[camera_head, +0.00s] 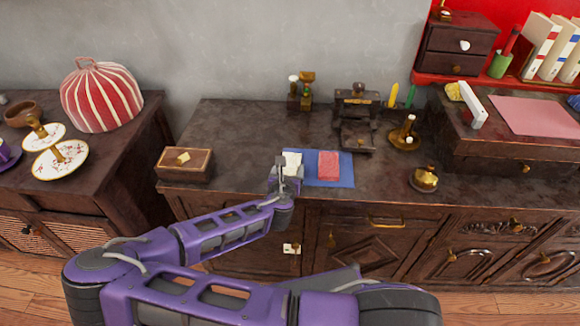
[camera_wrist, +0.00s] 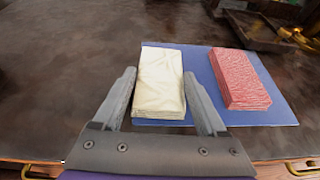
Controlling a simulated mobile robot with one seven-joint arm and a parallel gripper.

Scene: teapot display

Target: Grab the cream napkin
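The cream napkin (camera_wrist: 160,80) is a folded stack lying on the left part of a blue mat (camera_wrist: 270,112). In the head view the napkin (camera_head: 292,160) shows just beyond my gripper (camera_head: 285,180), which partly hides it. In the wrist view my gripper (camera_wrist: 160,100) is open, with one finger to the left of the napkin's near half and one to the right. I see a thin gap at the left finger; I cannot tell if the right finger touches. How low the fingers are is hard to tell.
A red patterned napkin (camera_wrist: 240,78) lies on the mat to the right. A wooden box (camera_head: 184,165) stands to the left on the counter. A dark machine (camera_head: 356,118) and a brass pot (camera_head: 424,180) stand to the right.

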